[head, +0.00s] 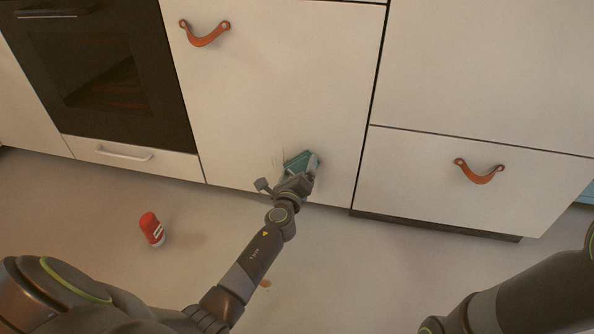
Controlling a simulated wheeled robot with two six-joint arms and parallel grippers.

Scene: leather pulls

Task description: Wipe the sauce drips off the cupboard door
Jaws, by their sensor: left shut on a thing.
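The cupboard door (275,80) is pale, with a leather pull (205,38) at its upper left. My left gripper (298,176) is low in front of the door and shut on a green cloth or sponge (299,161). The green thing appears to be against the lower part of the door; exact contact is hard to tell. Faint thin marks (277,160) show on the door just left of it. Part of the door behind the gripper is hidden. My right arm shows at the lower right, but its gripper is not in view.
A red bottle with a white label (152,229) is on the floor at left. A small orange-brown spot (265,284) is on the floor beside my left arm. A dark oven (105,75) is at left, and a drawer with a leather pull (479,171) is at right.

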